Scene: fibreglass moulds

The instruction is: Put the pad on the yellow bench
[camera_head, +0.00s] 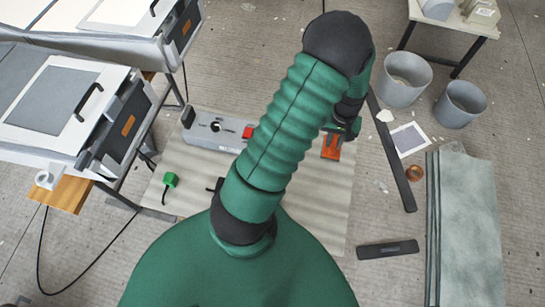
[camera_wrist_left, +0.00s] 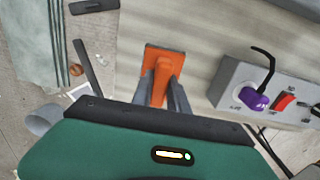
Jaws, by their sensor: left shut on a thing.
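The orange pad (camera_head: 331,150) is in my left gripper (camera_head: 340,133), over the beige ribbed board in the head view. In the left wrist view the pad (camera_wrist_left: 164,58) has a flat plate and a narrower handle. The two grey fingers of my left gripper (camera_wrist_left: 164,86) are shut on the handle. Whether the pad touches the board is unclear. A yellow wooden surface (camera_head: 68,194) shows at the left of the head view, partly under a white-topped unit. I cannot tell whether it is the yellow bench. My right gripper is not in view.
The beige board (camera_head: 310,215) bears a grey socket box (camera_head: 208,132) with a red switch. A purple plug (camera_wrist_left: 256,101) sits in it. A green plug (camera_head: 170,179) lies left. Grey buckets (camera_head: 403,80) and a dark bar (camera_head: 393,155) are right. My arm hides the middle.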

